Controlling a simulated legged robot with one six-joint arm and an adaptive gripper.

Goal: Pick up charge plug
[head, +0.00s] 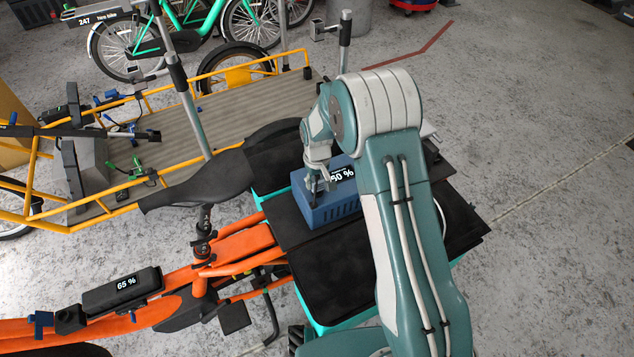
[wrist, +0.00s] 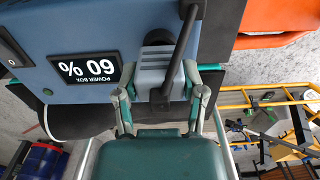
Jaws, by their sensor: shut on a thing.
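The blue power box (head: 330,212) sits on a dark flat surface in the head view. In the wrist view the power box (wrist: 85,25) is upside down, with a display reading 60 %. My gripper (head: 316,190) is at the box's left end, pointing down. In the wrist view my gripper (wrist: 160,82) has a finger on each side of the charge plug (wrist: 158,102) and is shut on it. A dark cable or bar runs up from the plug. The plug is too small to make out in the head view, and its contact with the box is unclear.
The dark surface (head: 345,270) is on a teal-edged cargo bike. A black saddle (head: 200,187) and an orange bike frame (head: 240,243) with a 65 % battery (head: 122,290) are to the left. A yellow-railed cargo bike (head: 215,70) stands behind. Floor is clear at right.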

